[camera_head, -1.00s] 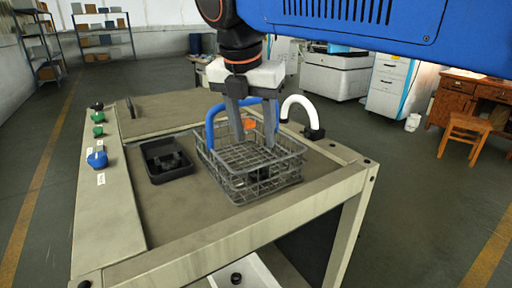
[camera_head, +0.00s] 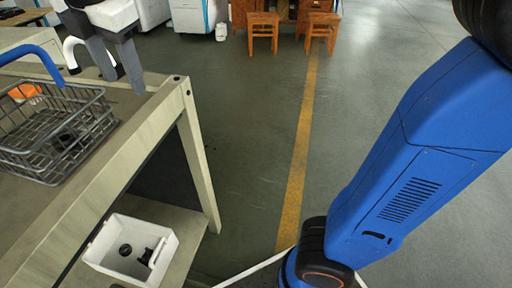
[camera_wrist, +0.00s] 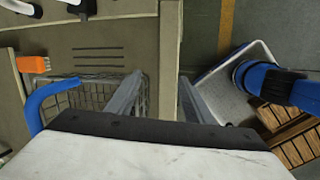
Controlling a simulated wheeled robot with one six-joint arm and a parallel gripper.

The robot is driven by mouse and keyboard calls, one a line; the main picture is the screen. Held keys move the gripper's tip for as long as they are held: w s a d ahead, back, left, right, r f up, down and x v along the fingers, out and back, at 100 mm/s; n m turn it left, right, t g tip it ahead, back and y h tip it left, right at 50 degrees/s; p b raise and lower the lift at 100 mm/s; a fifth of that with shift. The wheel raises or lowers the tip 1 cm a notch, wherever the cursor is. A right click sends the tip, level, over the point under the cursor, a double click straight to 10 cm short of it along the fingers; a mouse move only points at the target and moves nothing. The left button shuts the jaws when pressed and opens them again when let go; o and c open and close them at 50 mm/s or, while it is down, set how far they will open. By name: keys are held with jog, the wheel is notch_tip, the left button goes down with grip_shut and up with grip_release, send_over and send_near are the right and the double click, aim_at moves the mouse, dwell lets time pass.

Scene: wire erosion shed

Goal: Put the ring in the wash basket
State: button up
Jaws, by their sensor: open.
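The grey wire wash basket (camera_head: 58,150) with a blue handle (camera_head: 38,56) stands on the bench, cut off by the left edge. A small dark part (camera_head: 65,140) shows through its mesh; it may be the ring, but its shape is unclear. The basket (camera_wrist: 97,92) also shows in the wrist view, partly hidden by my gripper. My gripper (camera_head: 123,82) is open and empty, above the bench's edge just right of the basket.
A white bin (camera_head: 168,262) holding a black ring-like part (camera_head: 125,249) and another black piece sits on the bench's lower shelf. An orange block (camera_wrist: 33,64) lies near the basket. Wooden stools (camera_head: 263,30) stand far off; the floor right of the bench (camera_head: 245,130) is open.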

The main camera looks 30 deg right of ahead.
jog(key=s+d+f+m, duration=0.2)
jog(key=d+f+m, duration=0.35)
jog(key=d, duration=0.45)
jog(key=s+d+f+m, duration=0.2)
jog(key=d+f+m, duration=0.2)
jog(key=d+m, duration=0.4)
jog(key=s+d+f+m+t, duration=0.1)
jog(key=s+d+f+m, duration=0.8)
jog(key=d+f+m, duration=0.3)
jog(key=shift+f+m+t, duration=0.35)
jog(key=shift+f+t, duration=0.05)
jog(key=shift+f, duration=0.15)
jog(key=shift+s+d, duration=0.1)
